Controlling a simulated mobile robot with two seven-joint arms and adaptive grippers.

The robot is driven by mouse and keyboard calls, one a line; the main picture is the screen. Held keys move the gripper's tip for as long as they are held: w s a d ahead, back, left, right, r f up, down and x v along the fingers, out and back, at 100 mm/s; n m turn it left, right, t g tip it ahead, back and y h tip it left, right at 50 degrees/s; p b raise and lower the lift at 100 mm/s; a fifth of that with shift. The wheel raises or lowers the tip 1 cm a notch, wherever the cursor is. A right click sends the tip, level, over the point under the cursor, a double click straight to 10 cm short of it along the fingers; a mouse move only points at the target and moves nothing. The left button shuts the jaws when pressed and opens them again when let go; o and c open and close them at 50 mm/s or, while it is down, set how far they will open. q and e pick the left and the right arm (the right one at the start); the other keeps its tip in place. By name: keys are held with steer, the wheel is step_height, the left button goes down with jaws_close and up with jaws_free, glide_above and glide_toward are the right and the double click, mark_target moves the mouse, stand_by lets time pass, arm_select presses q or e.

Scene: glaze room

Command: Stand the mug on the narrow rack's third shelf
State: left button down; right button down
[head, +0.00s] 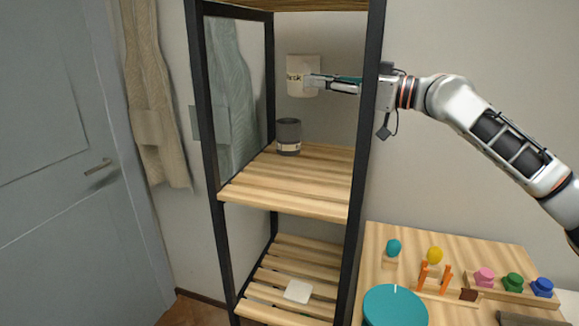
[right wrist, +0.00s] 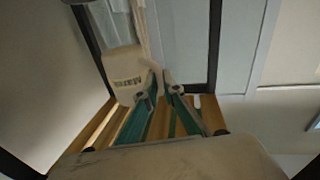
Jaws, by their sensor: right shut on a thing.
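The mug (head: 301,88) is cream with dark lettering and looks upright in the head view, inside the narrow rack (head: 215,150). It appears above the wooden shelf (head: 290,185), with wall visible below it. My right gripper (head: 310,82) reaches in from the right past the black front post and is shut on the mug at its right side. In the right wrist view the lettered mug (right wrist: 125,68) is just left of the fingertips (right wrist: 160,88); the exact grip is hard to see. My left gripper is not in view.
A dark grey cup-like container (head: 288,131) with a pale label stands at the back left of the shelf. The shelf's front and right are bare. A white flat piece (head: 298,291) lies on the slatted shelf below. A table (head: 465,245) with colourful pieces stands at right.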

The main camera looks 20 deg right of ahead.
step_height(320, 180, down, 15)
steer(key=shift+f+b, duration=0.2)
steer(key=shift+b, duration=0.5)
step_height(320, 180, down, 3)
steer(key=shift+f, duration=0.2)
steer(key=shift+f+b, duration=0.3)
steer(key=shift+f, duration=0.05)
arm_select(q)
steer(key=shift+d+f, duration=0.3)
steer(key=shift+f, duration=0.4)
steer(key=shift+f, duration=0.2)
arm_select(e)
steer(key=shift+f, duration=0.15)
steer(key=c, duration=2.3)
jaws_free()
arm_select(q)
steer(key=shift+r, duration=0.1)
arm_select(e)
steer(key=shift+o, duration=0.7)
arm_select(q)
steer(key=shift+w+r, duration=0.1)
